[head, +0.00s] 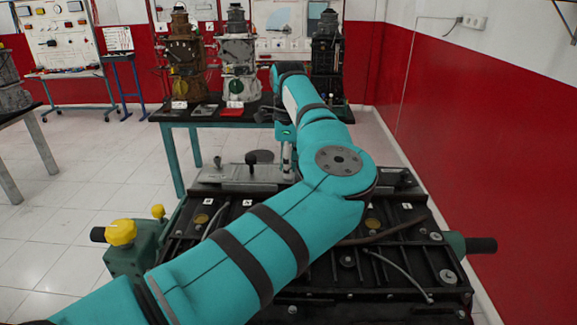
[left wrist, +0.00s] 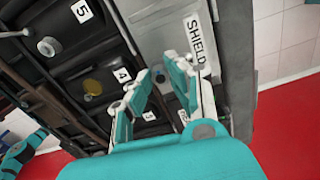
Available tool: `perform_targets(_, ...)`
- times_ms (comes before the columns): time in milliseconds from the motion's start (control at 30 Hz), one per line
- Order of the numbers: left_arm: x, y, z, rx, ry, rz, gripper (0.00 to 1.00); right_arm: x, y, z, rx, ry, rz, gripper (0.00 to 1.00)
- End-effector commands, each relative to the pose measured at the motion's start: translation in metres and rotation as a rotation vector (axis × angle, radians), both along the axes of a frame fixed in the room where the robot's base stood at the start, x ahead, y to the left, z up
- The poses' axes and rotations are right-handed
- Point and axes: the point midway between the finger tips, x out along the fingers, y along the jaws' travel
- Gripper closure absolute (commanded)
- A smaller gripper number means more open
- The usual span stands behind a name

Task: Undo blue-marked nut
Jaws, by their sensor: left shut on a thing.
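My left gripper (left wrist: 160,74) reaches down over the light metal plate marked SHIELD in the left wrist view. Its two teal-and-white fingers are shut on a small part with a bluish spot between the tips, which I take for the blue-marked nut (left wrist: 160,78). The fingers hide most of it, so I cannot tell whether it still sits on its stud. In the head view my left gripper (head: 285,135) is partly hidden by my arm, above the plate at the far side of the black engine trainer (head: 440,290). My right gripper is not in view.
A black knob (head: 252,162) stands on the metal plate (head: 225,175). A yellow-capped green part (head: 121,232) rises at the trainer's left. A table (head: 215,118) with several engine units stands behind. A red wall is on the right; open tiled floor lies left.

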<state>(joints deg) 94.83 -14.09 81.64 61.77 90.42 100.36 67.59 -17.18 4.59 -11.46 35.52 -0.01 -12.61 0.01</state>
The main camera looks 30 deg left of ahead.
Motion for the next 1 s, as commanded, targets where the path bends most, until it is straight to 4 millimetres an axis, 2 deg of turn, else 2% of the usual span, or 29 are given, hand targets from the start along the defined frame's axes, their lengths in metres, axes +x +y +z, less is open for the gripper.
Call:
perform_targets(33, 0.0, 0.0, 0.001, 0.001, 0.0, 0.0, 1.0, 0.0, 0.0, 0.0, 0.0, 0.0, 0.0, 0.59)
perform_targets(67, 0.0, 0.0, 0.001, 0.001, 0.0, 0.0, 0.8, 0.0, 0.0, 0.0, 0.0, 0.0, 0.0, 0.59)
perform_targets(233, 0.0, 0.0, 0.001, 0.0, -0.001, -0.001, 0.59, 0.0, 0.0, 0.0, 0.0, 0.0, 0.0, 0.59)
perform_targets(567, 0.0, 0.0, 0.005, 0.001, -0.002, -0.001, 0.59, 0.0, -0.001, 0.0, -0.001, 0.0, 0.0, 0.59)
perform_targets(667, 0.0, 0.0, 0.018, 0.0, -0.003, -0.002, 0.59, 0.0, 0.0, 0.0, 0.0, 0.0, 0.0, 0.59)
perform_targets(1000, 0.0, 0.0, 0.088, 0.0, -0.003, -0.002, 0.59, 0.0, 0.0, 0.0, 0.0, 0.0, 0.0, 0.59)
